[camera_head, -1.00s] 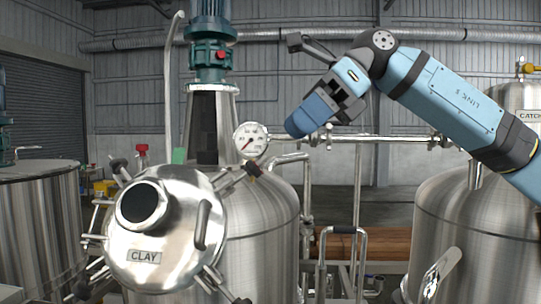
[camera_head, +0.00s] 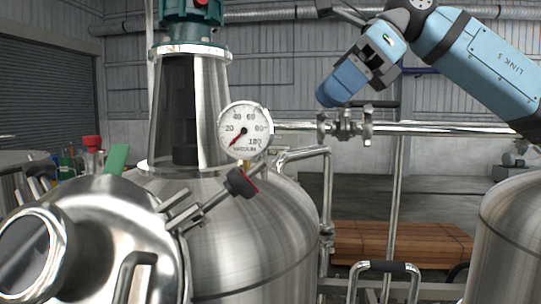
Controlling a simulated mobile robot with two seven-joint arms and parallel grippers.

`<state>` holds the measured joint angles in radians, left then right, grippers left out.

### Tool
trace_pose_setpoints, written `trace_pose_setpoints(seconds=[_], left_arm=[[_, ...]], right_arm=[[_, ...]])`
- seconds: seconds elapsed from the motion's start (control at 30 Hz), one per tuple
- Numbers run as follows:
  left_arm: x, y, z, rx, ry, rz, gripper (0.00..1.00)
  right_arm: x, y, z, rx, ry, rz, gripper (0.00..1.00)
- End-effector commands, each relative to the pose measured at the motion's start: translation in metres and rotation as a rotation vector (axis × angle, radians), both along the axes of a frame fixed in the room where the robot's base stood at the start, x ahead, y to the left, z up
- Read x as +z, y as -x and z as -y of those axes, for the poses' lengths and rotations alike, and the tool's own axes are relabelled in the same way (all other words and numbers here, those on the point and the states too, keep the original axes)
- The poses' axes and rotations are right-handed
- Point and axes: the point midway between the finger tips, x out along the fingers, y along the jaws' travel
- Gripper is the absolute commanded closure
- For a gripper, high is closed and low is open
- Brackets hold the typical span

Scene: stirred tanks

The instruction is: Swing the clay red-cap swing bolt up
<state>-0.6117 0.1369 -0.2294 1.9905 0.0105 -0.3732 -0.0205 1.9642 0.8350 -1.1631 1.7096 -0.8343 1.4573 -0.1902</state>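The clay tank's round steel lid (camera_head: 100,215) is at the lower left, partly cut off by the frame, with a dark round port on it. At its upper right edge a swing bolt (camera_head: 240,183) sticks out up and to the right, with a black knob showing red on its end face. Its lower end is at the lid's rim. My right gripper (camera_head: 338,92) has blue fingers pointing down and left; it is above and to the right of the bolt, apart from it. Its finger gap is not visible. My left gripper is out of view.
A vacuum gauge (camera_head: 245,130) stands just above the bolt, beside the tank's cone and green motor (camera_head: 193,25). A steel pipe with a valve (camera_head: 345,127) runs below my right gripper. Another tank (camera_head: 510,235) is at the right. A red-topped fitting (camera_head: 92,143) is at the left.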

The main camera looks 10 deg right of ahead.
Motion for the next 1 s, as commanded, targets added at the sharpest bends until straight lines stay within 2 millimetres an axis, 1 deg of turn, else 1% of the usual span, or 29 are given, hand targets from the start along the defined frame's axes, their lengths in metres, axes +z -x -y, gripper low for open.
trace_pose_setpoints(seconds=[0.17, 0.33, 0.6, 0.8, 1.0], left_arm=[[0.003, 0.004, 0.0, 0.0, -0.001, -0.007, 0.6], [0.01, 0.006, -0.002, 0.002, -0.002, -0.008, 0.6], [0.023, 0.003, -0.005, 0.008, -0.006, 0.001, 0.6], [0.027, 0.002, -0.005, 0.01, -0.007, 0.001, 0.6], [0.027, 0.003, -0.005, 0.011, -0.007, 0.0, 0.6]], right_arm=[[-0.012, -0.001, -0.014, 0.002, 0.003, 0.0, 0.63], [-0.036, -0.002, -0.039, 0.003, 0.003, -0.003, 0.63], [-0.074, -0.004, -0.078, 0.003, 0.003, 0.0, 0.63], [-0.091, -0.006, -0.093, 0.001, 0.001, -0.001, 0.63], [-0.096, -0.006, -0.098, 0.001, 0.0, 0.001, 0.63]])
